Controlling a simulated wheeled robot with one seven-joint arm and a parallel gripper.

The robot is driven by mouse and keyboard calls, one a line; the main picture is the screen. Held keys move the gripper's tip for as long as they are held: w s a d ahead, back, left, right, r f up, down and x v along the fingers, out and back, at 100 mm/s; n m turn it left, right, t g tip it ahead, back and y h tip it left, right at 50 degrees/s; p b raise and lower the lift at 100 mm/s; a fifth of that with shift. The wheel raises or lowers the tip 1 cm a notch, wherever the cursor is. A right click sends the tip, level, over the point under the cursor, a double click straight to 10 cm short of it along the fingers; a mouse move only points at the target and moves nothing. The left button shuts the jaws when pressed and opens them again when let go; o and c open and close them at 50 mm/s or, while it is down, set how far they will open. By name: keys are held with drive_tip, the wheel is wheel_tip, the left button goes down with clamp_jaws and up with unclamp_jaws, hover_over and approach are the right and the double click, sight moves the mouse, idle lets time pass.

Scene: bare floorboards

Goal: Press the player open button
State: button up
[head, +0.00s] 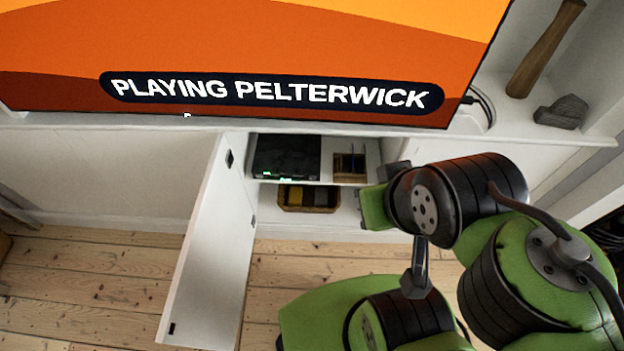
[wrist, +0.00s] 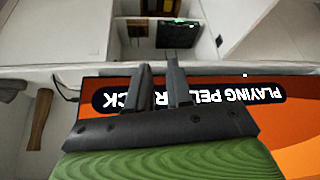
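The player (head: 285,157) is a flat black box on the upper shelf of an open white cabinet below the screen. Small green lights show along its front edge, but I cannot make out the open button. The player also shows upside down in the wrist view (wrist: 178,36). My gripper (wrist: 160,76) is open and empty, its two dark fingers apart and pointing toward the cabinet. In the wrist view the fingertips appear just below the player without visible contact. In the head view my arm is to the right of the cabinet and the fingers are hard to make out.
The open white door (head: 208,245) stands left of the shelves. A small wooden box (head: 349,166) is right of the player; a basket (head: 308,198) sits below. The screen (head: 250,50) reads "PLAYING PELTERWICK".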

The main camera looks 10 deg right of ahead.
clamp_jaws()
idle(1.4)
